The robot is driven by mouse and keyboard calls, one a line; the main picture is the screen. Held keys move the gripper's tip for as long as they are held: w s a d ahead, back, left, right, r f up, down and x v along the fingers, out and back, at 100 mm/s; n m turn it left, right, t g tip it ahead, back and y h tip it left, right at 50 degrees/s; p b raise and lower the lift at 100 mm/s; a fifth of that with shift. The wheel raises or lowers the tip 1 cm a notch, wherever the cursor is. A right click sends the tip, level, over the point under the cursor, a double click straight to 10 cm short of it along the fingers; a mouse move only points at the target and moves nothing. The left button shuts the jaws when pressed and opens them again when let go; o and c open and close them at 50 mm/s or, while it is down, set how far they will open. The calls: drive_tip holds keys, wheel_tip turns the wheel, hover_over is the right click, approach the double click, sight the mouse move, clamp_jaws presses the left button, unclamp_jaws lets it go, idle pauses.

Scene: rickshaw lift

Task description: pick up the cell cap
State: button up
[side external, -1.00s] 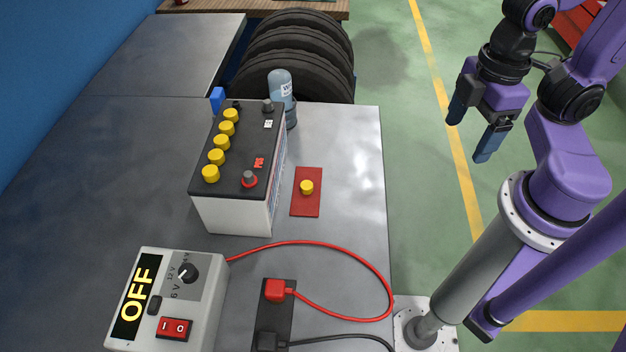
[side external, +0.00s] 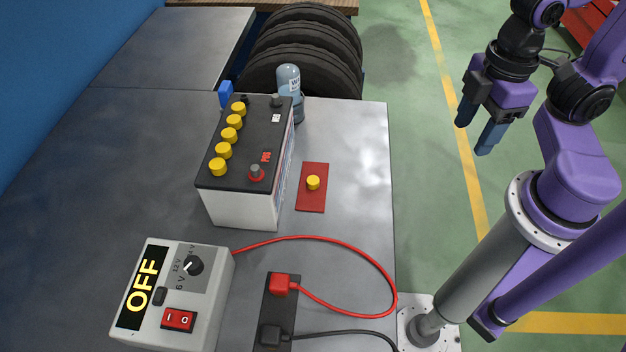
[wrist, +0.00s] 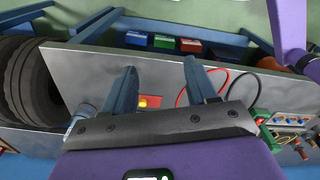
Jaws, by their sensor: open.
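A loose yellow cell cap (side external: 313,183) sits on a small red mat (side external: 311,202) on the metal bench, right of the battery (side external: 240,205). Several matching yellow caps (side external: 229,135) sit in a row along the battery's black top. My gripper (side external: 475,131) is open and empty, off to the right of the bench and above the green floor, well apart from the loose cap. In the wrist view, the loose cap (wrist: 143,103) on its red mat shows between my two blue fingers, nearer the left one.
A charger box reading OFF (side external: 171,296) stands at the front left. A red cable (side external: 352,256) loops over the bench to a dark strip with clamps (side external: 278,312). A water bottle (side external: 289,80) stands behind the battery, with tyres (side external: 308,50) beyond. Bench around the mat's right side is clear.

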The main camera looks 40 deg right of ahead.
drive_tip(key=w+a+n, duration=0.4)
drive_tip(key=w+a, duration=0.4)
drive_tip(key=w, duration=0.2)
drive_tip(key=n+g+y, duration=0.1)
drive_tip(key=n, duration=0.5)
approach(313, 180)
drive_tip(key=f, duration=0.3)
drive_tip(key=shift+w+a, duration=0.15)
drive_tip(key=shift+a, duration=0.25)
drive_tip(key=f, duration=0.2)
drive_tip(key=s+f, duration=0.1)
drive_tip(key=f, duration=0.1)
drive_tip(key=shift+f, duration=0.6)
drive_tip(key=shift+c, duration=0.3)
drive_tip(key=c, duration=0.9)
